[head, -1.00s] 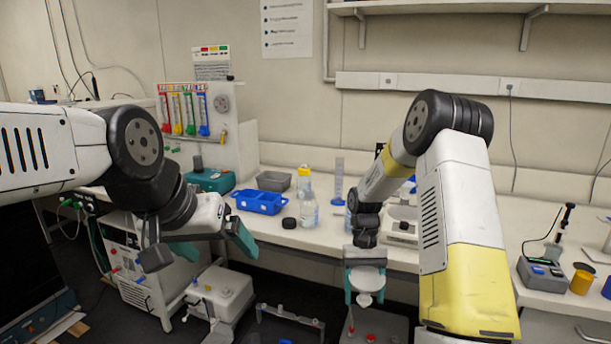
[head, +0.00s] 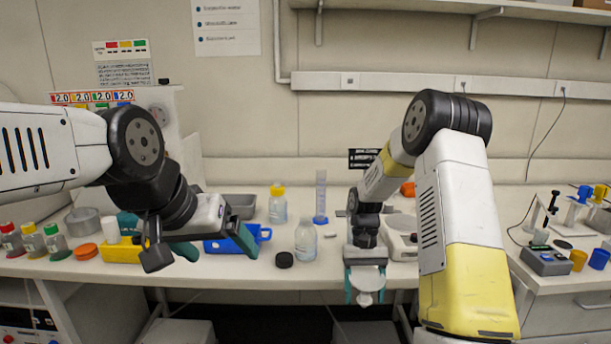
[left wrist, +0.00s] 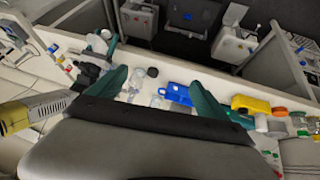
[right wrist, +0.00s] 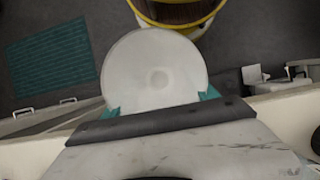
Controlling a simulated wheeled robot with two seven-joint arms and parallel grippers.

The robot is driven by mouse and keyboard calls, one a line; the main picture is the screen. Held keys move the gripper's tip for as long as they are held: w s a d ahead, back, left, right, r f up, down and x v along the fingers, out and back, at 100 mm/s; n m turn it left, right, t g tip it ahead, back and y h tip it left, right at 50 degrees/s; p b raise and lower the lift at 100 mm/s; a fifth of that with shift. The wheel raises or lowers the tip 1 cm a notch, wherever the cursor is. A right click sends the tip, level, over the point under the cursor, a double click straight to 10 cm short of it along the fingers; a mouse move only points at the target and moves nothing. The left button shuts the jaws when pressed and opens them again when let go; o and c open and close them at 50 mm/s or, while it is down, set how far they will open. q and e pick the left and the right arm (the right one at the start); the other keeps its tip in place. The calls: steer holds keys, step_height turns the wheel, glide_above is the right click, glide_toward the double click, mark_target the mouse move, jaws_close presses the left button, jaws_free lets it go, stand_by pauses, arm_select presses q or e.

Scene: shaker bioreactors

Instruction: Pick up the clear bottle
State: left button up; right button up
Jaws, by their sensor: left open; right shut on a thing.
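The clear bottle (head: 306,242) stands upright on the bench in the head view, without a cap; a black cap (head: 284,259) lies beside it on the left. My left gripper (head: 201,248) is open and empty, left of the bottle and apart from it. The left wrist view shows its spread fingers (left wrist: 160,95) with the black cap (left wrist: 152,72) and small clear vessels beyond them. My right gripper (head: 365,284) is shut on a white round object (right wrist: 157,72), held in front of the bench edge, right of the bottle.
A blue tray (head: 262,233) sits behind and left of the bottle. A yellow-capped bottle (head: 278,208) and a clear cylinder (head: 320,198) stand further back. A white balance-like device (head: 402,246) is at the right. Colored-cap jars (head: 33,241) stand at the far left.

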arm_select(q)
steer(key=m+t, duration=0.2)
steer(key=t, duration=0.1)
glide_toward(302, 240)
steer(key=s+a+r, duration=0.5)
steer(key=s+a, duration=0.1)
steer(key=a, duration=0.3)
steer(key=w+d+f+m+t+h, duration=0.1)
steer(key=w+d+f, duration=0.2)
steer(key=w+d+f+t+h, duration=0.1)
steer(key=w+d+f, duration=0.2)
steer(key=w+f, duration=0.1)
steer(key=w+d+f+m+h, duration=0.1)
steer(key=w+d+f, duration=0.2)
steer(key=w+f, duration=0.1)
steer(key=shift+w+d+m+t+h, duration=0.1)
steer(key=shift+d+m+t+h, duration=0.2)
steer(key=shift+d+t, duration=0.1)
steer(key=shift+a+x, duration=0.2)
steer(key=shift+x, duration=2.85)
steer(key=shift+w+r, duration=0.1)
steer(key=shift+w, duration=0.05)
steer(key=shift+c, duration=0.3)
